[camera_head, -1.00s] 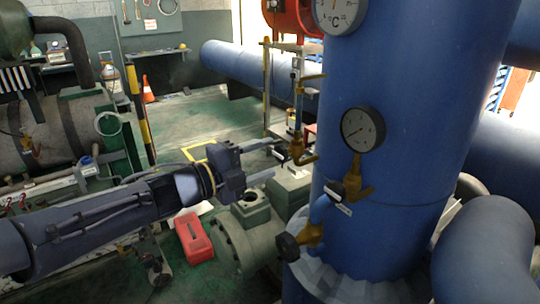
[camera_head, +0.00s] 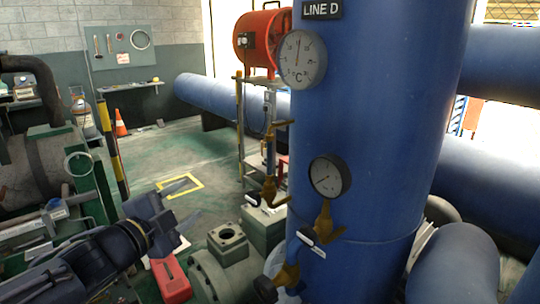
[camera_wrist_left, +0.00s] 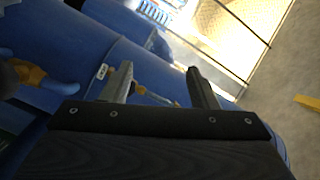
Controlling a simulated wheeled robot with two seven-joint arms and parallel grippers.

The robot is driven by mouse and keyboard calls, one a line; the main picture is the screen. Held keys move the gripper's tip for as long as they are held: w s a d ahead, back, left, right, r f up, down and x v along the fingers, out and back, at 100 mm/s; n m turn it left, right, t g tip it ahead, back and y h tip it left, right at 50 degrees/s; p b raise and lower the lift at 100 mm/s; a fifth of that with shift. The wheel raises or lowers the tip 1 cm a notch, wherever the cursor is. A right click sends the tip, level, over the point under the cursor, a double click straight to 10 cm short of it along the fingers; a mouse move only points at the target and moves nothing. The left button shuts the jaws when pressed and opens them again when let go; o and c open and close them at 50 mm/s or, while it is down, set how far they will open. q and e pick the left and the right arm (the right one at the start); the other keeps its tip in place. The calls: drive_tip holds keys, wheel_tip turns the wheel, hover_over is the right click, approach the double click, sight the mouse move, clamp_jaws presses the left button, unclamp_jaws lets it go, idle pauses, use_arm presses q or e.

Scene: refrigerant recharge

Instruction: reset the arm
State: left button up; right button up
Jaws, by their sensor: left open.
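My left gripper (camera_head: 181,197) comes in from the left in the head view. Its fingers are apart and nothing shows between them. It is left of the large blue pipe, above the floor near the grey flanged housing (camera_head: 228,245). In the left wrist view the two fingers of the left gripper (camera_wrist_left: 160,88) also stand apart, with blue piping and a small brass fitting (camera_wrist_left: 140,89) behind them. My right gripper is not in view.
The big blue LINE D pipe (camera_head: 385,120) carries a temperature gauge (camera_head: 302,59), a pressure gauge (camera_head: 329,175) and brass valves (camera_head: 325,222). A red box (camera_head: 171,279) sits below the gripper. A yellow-black post (camera_head: 113,150) stands behind. Green floor (camera_head: 165,150) is open beyond.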

use_arm(q)
drive_tip(key=s+a+f+n+g+y+p, duration=0.2)
drive_tip(key=s+a+f+n+g+y, duration=0.1)
drive_tip(key=s+n, duration=0.35)
drive_tip(key=s+a+f+n+g+y+p, duration=0.25)
drive_tip(key=s+a+n+y, duration=0.2)
drive_tip(key=n, duration=0.25)
drive_tip(key=s+d+f+n+g+h+p, duration=0.1)
drive_tip(key=s+d+f+n+g+h, duration=0.1)
drive_tip(key=s+d, duration=0.2)
drive_tip(key=s+d+f+n+g+h+p, duration=0.1)
drive_tip(key=s+d+f+n+g+h, duration=0.2)
drive_tip(key=s, duration=0.6)
drive_tip(key=shift+d, duration=0.8)
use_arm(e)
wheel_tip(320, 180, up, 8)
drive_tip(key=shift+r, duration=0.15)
use_arm(q)
drive_tip(key=shift+o, duration=0.5)
